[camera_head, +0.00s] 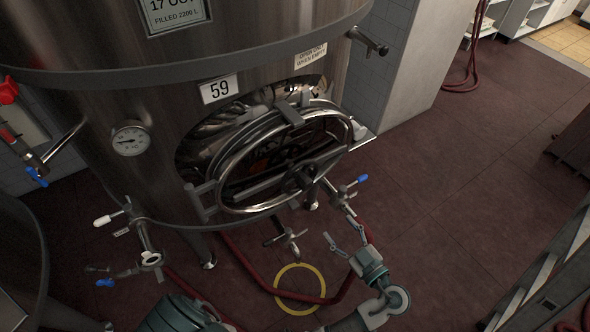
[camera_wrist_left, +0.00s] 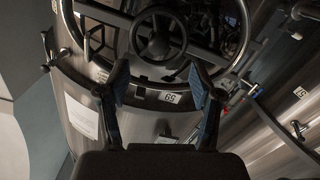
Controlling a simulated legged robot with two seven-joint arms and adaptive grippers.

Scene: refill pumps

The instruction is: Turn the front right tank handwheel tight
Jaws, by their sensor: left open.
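The steel tank (camera_head: 95,110) numbered 59 has an oval hatch with a round framed door (camera_head: 232,207) at its front. A small dark handwheel (camera_head: 298,180) sits at the door's middle. The wrist view shows the handwheel (camera_wrist_left: 158,38) at the top, beyond my fingertips, with a round hub and rim. My left gripper (camera_head: 344,236) is below and right of the handwheel in the head view, apart from it. In the wrist view the left gripper (camera_wrist_left: 158,70) is open, with nothing between its fingers. Whether the door is fully seated cannot be told. My right gripper is not in view.
A gauge (camera_head: 130,138) and valves with blue and white handles (camera_head: 345,190) stick out around the hatch. A red hose (camera_head: 240,262) and a yellow ring (camera_head: 300,290) lie on the floor. Another tank (camera_head: 20,255) stands at left.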

